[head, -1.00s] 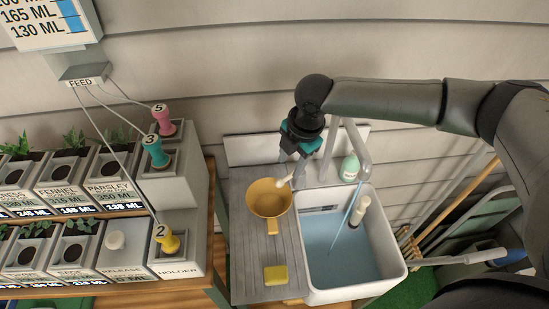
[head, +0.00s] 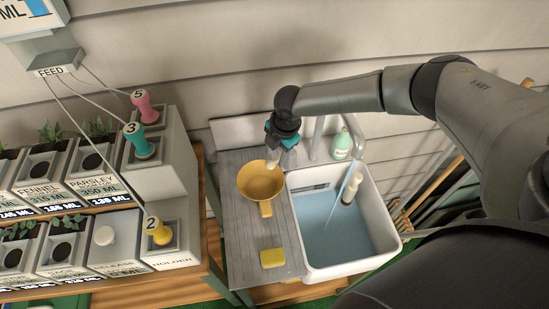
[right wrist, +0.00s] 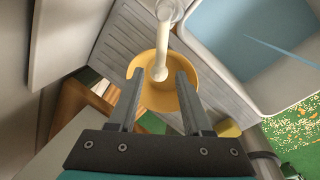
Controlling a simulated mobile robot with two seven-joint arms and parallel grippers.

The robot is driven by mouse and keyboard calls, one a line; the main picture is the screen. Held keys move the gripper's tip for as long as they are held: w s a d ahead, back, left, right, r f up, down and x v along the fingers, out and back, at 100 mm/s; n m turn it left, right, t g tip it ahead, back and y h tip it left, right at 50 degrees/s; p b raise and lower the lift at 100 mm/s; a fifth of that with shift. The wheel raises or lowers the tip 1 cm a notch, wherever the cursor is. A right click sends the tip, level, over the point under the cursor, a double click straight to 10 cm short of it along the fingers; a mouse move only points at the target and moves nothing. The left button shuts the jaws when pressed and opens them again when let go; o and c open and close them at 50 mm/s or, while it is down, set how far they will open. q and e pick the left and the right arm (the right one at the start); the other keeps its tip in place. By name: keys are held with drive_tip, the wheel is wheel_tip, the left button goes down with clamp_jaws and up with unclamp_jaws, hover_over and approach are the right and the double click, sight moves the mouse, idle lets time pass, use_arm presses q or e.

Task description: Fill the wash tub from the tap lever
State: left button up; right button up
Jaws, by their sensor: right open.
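The wash tub (head: 388,222) is a white basin with blue water in it, at the right of the grey drainboard. A thin stream of water (head: 342,197) falls into it from the grey tap spout (head: 353,152). The pale tap lever (right wrist: 163,38) shows in the right wrist view, its rounded end between my finger tips. My right gripper (right wrist: 158,80) is open, one finger on each side of the lever, with no clear contact. In the head view the right gripper (head: 278,153) is beside the tap and largely hides the lever. My left gripper is not in view.
A yellow pan (head: 262,183) and a yellow sponge (head: 272,258) are on the drainboard (head: 236,232). A green bottle (head: 343,143) stands behind the tub. A cream cylinder (head: 350,190) is at the tub's inner wall. Planters and numbered knobs fill the bench at left.

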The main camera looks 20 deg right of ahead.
drive_tip(key=shift+w+a+f, duration=0.1)
drive_tip(key=shift+w+f, duration=0.05)
drive_tip(key=shift+f, duration=0.6)
drive_tip(key=shift+w+f, duration=0.15)
drive_tip(key=shift+f, duration=0.55)
clamp_jaws()
idle(0.5)
